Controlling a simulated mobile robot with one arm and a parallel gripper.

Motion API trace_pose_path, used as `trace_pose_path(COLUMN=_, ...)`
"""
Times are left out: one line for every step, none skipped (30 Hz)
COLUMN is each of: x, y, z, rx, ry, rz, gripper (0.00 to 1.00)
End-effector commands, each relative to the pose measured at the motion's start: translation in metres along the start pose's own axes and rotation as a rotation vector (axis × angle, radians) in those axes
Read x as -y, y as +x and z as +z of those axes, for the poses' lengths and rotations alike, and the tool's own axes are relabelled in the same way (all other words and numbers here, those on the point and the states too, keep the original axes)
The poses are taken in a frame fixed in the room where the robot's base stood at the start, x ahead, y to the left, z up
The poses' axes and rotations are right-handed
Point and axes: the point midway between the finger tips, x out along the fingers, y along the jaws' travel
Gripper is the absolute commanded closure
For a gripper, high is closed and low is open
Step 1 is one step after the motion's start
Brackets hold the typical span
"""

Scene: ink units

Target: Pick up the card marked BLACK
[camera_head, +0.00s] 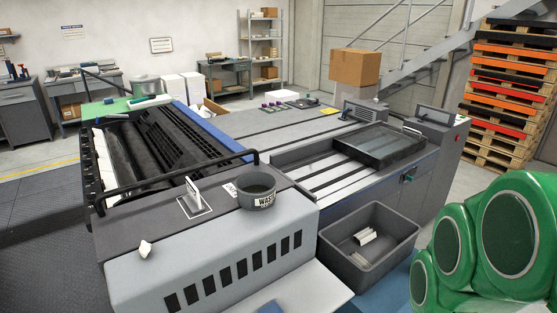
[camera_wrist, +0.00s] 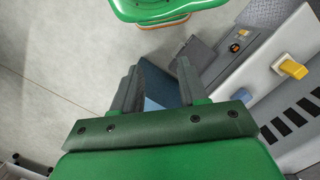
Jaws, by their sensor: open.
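A small upright white card (camera_head: 193,190) stands inside a white outlined square on the grey machine's top in the head view. Its marking is too small to read, so I cannot tell whether it says BLACK. My gripper (camera_wrist: 158,88) is open and empty in the wrist view, pointing down past the machine's side. No card shows in the wrist view. In the head view my green arm fills the lower right, and the gripper itself is not visible there.
A dark round pot (camera_head: 258,196) with a partly visible "WAS" label stands right of the card. A crumpled white piece (camera_head: 145,248) lies front left. A black rail (camera_head: 155,183) runs behind the card. A grey bin (camera_head: 393,252) holds white pieces. The wrist view shows a yellow knob (camera_wrist: 291,67).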

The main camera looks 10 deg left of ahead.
Motion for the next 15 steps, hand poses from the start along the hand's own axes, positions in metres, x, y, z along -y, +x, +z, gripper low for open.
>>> trace_pose_path(x=0.0, y=0.0, z=0.0, rx=0.0, ry=0.0, rz=0.0, gripper=0.57)
trace_pose_path(x=0.0, y=0.0, z=0.0, rx=0.0, ry=0.0, rz=0.0, gripper=0.57)
trace_pose_path(x=0.0, y=0.0, z=0.0, rx=0.0, ry=0.0, rz=0.0, gripper=0.57)
trace_pose_path(x=0.0, y=0.0, z=0.0, rx=0.0, ry=0.0, rz=0.0, gripper=0.59)
trace_pose_path(x=0.0, y=0.0, z=0.0, rx=0.0, ry=0.0, rz=0.0, gripper=0.61)
trace_pose_path(x=0.0, y=0.0, z=0.0, rx=0.0, ry=0.0, rz=0.0, gripper=0.61)
trace_pose_path(x=0.0, y=0.0, z=0.0, rx=0.0, ry=0.0, rz=0.0, gripper=0.61)
trace_pose_path(x=0.0, y=0.0, z=0.0, rx=0.0, ry=0.0, rz=0.0, gripper=0.61)
trace_pose_path(x=0.0, y=0.0, z=0.0, rx=0.0, ry=0.0, rz=0.0, gripper=0.61)
trace_pose_path(x=0.0, y=0.0, z=0.0, rx=0.0, ry=0.0, rz=0.0, gripper=0.61)
trace_pose_path(x=0.0, y=0.0, z=0.0, rx=0.0, ry=-0.001, rz=0.0, gripper=0.61)
trace_pose_path(x=0.001, y=0.0, z=-0.002, rx=-0.002, ry=-0.003, rz=0.0, gripper=0.61)
trace_pose_path(x=0.001, y=0.0, z=-0.004, rx=-0.006, ry=-0.007, rz=0.0, gripper=0.61)
trace_pose_path(x=0.002, y=-0.001, z=-0.007, rx=-0.012, ry=-0.013, rz=0.0, gripper=0.61)
trace_pose_path(x=0.004, y=-0.001, z=-0.013, rx=-0.022, ry=-0.025, rz=0.001, gripper=0.61)
